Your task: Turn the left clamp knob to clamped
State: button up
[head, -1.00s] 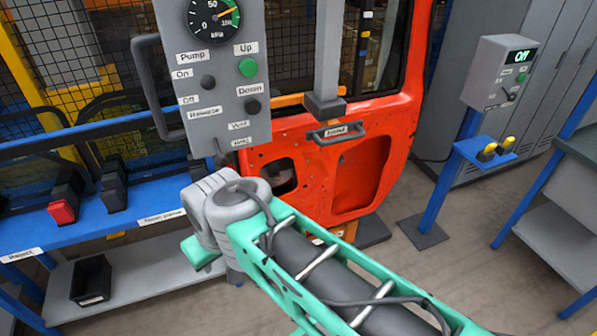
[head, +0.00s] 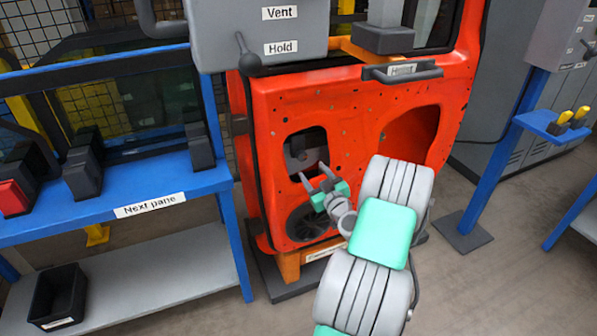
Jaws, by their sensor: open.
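The red door (head: 352,120) stands upright in the middle of the head view, with cut-outs in its inner panel. My gripper (head: 312,170) is open and empty. Its two fingers point up and away, in front of the lower edge of the left cut-out; I cannot tell whether they touch the door. A grey part (head: 300,152) shows inside that cut-out, but I cannot tell whether it is the left clamp knob. No knob labelled as a clamp is clear in this view. My arm covers part of the door's lower right.
A grey control box with a Vent/Hold lever (head: 247,55) hangs above the door's left side. A handled bar (head: 402,72) crosses the door's upper part. A blue rack (head: 150,190) stands left; a blue post (head: 495,165) stands right. Floor between door and post is free.

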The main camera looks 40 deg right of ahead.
aim_at(303, 158)
jog(key=x, duration=0.7)
jog(key=shift+w+d+r, duration=0.1)
jog(key=shift+d+r, duration=0.05)
jog(key=shift+c, duration=0.3)
grip_shut()
